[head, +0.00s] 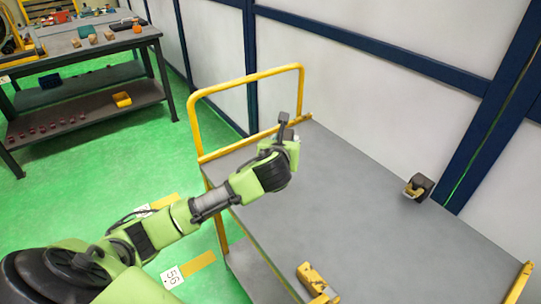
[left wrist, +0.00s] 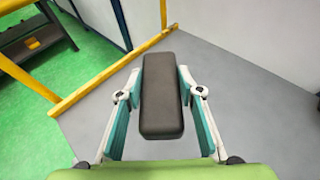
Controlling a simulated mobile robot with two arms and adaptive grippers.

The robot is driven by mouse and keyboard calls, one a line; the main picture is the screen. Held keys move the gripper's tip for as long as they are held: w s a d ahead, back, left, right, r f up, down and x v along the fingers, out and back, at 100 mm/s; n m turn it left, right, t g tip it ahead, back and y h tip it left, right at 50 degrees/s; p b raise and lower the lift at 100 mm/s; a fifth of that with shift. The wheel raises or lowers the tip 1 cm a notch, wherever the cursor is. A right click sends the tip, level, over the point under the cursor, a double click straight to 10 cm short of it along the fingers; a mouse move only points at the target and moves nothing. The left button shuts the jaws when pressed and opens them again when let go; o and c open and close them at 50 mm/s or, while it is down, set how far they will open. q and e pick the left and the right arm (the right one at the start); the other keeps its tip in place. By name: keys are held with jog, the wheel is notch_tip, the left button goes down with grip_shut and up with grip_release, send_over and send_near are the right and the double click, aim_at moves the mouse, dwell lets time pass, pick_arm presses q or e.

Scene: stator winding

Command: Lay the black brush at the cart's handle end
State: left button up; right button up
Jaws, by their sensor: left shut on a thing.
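The black brush (left wrist: 162,95) is a dark block with a long narrow shape in the left wrist view. My left gripper (left wrist: 162,112) is shut on it, with one teal finger pad on each side. In the head view the brush (head: 283,127) sticks up past my left gripper (head: 287,143). Both are over the handle end of the cart (head: 365,200), close to the yellow handle (head: 245,79). I cannot tell whether the brush touches the grey top. My right gripper is not in view.
A dark object with a tan part (head: 418,187) stands at the cart's wall side. A yellow-and-wood object (head: 314,278) lies at the near edge. The top between is clear. A workbench (head: 85,45) with several items stands back left.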

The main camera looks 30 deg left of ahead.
pick_arm(q)
jog(key=shift+w+a+f, duration=0.6)
jog(key=shift+a+f, duration=0.9)
jog(key=shift+f, duration=0.35)
jog(key=shift+w+a+f, duration=0.55)
jog(key=shift+a+f, duration=1)
jog(key=shift+f, duration=0.25)
jog(key=shift+w+a+f, duration=0.6)
jog(key=shift+a+f, duration=0.9)
jog(key=shift+f, duration=0.35)
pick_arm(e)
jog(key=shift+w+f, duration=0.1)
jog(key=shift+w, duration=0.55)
pick_arm(q)
jog(key=shift+f, duration=0.1)
jog(key=o, duration=1.2)
jog(key=v, duration=1.2)
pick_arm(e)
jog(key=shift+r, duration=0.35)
